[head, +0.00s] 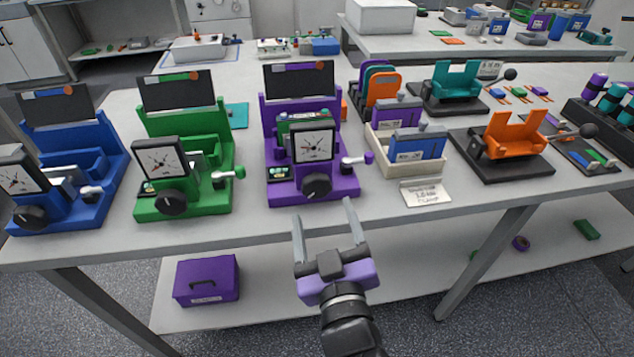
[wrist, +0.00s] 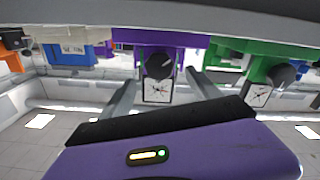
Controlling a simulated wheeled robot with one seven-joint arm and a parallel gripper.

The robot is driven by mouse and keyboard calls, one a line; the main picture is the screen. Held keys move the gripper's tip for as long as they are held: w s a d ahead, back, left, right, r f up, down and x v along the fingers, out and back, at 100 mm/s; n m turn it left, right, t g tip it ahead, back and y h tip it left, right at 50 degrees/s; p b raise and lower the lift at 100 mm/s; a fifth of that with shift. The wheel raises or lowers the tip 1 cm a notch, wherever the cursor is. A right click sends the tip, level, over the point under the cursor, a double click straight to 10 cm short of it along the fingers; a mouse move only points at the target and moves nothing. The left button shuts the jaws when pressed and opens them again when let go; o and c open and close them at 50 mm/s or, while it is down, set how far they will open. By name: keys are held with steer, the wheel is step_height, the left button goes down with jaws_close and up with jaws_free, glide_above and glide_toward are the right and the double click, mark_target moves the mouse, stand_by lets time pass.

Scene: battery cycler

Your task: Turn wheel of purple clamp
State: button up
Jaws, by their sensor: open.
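The purple clamp (head: 350,187) stands on the bench, with a dial gauge (head: 311,143) on its front and a small board behind the gauge. Its black wheel (head: 316,187) is low on the front face, below the gauge. A small crank with a purple knob (head: 368,158) sticks out at its right. My gripper (head: 324,212) is open and empty in front of the bench edge, short of the wheel and apart from it. The wrist view is upside down; there the wheel (wrist: 160,66) lies between the two fingers, farther off.
A green clamp (head: 180,205) and a blue clamp (head: 75,205) stand to the left. An orange fixture (head: 515,135) is farther right. A purple box (head: 207,280) sits on the lower shelf.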

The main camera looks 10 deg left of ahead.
mark_target(317, 189)
steer(key=x, duration=0.7)
steer(key=shift+w+p, duration=0.3)
steer(key=shift+w, duration=0.05)
steer(key=c, duration=1.4)
steer(key=shift+o, duration=0.2)
steer(key=shift+f+m+b, duration=0.25)
steer(key=shift+m+b, duration=0.55)
steer(key=shift+b, duration=0.2)
steer(key=shift+r+m+b, duration=0.25)
steer(key=shift+m+b, duration=0.45)
steer(key=shift+m, duration=0.4)
